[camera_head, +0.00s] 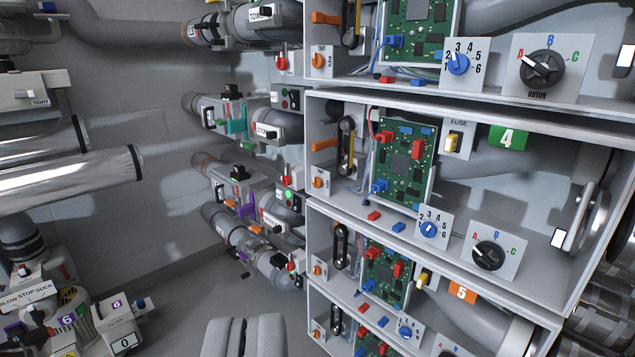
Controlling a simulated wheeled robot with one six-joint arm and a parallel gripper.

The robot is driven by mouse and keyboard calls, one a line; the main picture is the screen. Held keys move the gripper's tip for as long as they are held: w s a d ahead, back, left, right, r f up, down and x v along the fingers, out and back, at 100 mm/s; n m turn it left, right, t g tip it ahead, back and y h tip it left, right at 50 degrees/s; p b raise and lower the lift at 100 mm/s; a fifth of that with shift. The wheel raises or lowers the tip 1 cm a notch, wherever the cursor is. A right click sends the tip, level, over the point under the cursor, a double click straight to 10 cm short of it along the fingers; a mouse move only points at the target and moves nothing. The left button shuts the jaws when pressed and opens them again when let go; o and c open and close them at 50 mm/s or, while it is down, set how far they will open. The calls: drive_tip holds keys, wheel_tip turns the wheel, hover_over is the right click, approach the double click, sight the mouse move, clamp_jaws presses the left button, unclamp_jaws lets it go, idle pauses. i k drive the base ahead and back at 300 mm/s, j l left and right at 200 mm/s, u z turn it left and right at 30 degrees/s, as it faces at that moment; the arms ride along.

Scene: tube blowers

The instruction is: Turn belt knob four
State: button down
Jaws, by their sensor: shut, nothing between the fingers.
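The middle shelf bay bears a green label reading 4 (508,137). At its left side a small orange knob (319,182) sits on a white plate, below a black belt loop (346,140); any text on the plate is too small to read. The bay also holds a blue knob (429,229) on a dial numbered 1 to 6 and a black knob (488,254) on an A, B, C dial. No knob's label here clearly reads belt. My gripper (245,322) is shut and empty at the bottom centre, apart from and below-left of the orange knob.
Shelf bays above and below hold similar knobs and boards; the lower one has an orange 5 label (462,291). Pipes with clamps and valves (236,200) stand left of the shelves. Large metal tubes (75,175) are at far left. Grey floor shows between them.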

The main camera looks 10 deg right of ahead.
sight(316, 181)
drive_tip(key=i+j, duration=0.3)
drive_tip(key=j, duration=0.15)
drive_tip(key=i+j, duration=0.3)
drive_tip(key=j, duration=0.2)
drive_tip(key=i+l+z, duration=0.05)
